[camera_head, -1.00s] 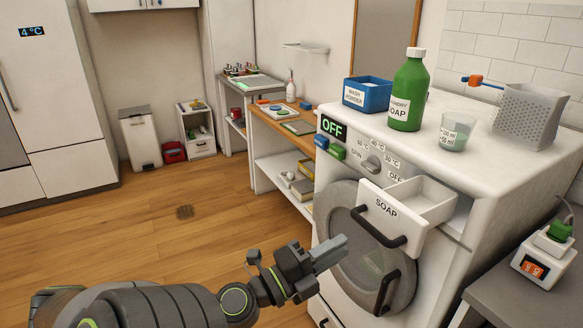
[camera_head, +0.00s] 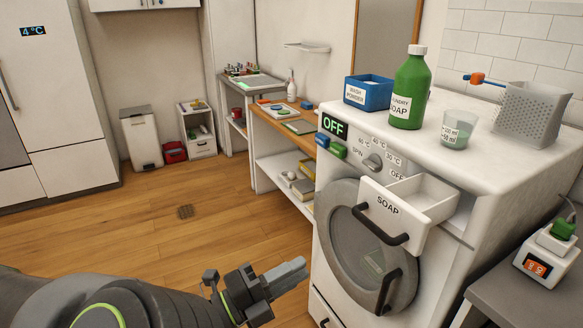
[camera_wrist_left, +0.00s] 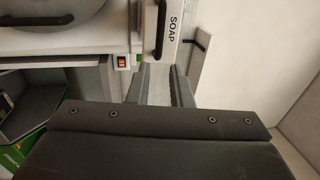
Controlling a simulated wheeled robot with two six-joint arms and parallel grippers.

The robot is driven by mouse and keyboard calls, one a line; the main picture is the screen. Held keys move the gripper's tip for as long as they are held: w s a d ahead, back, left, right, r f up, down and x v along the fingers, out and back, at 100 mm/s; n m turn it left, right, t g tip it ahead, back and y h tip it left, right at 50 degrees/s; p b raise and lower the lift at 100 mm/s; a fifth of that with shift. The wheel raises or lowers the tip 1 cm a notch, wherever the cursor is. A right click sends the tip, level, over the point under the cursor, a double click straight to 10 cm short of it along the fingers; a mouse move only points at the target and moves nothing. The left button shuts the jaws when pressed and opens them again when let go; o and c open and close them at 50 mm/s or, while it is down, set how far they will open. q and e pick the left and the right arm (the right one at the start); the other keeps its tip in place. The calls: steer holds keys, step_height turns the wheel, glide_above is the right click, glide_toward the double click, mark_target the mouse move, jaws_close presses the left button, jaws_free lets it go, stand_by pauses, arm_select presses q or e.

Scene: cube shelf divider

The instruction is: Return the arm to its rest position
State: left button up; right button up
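My left gripper (camera_head: 296,268) is in front of the washing machine's (camera_head: 470,185) lower left, beside the round door (camera_head: 340,225) and apart from it in the picture. Its two grey fingers also show in the left wrist view (camera_wrist_left: 160,82), with a gap between them and nothing held. My left arm comes in from the lower left. My right gripper is not in view. The soap drawer (camera_head: 395,208) is pulled out, with its black handle facing me. The door looks shut. The display (camera_head: 334,126) reads OFF.
On the machine stand a blue wash powder box (camera_head: 368,93), a green soap bottle (camera_head: 408,92), a measuring cup (camera_head: 457,130) and a grey perforated basket (camera_head: 532,112). A wooden-topped bench (camera_head: 268,125) stands behind. The wooden floor (camera_head: 150,225) to the left is clear.

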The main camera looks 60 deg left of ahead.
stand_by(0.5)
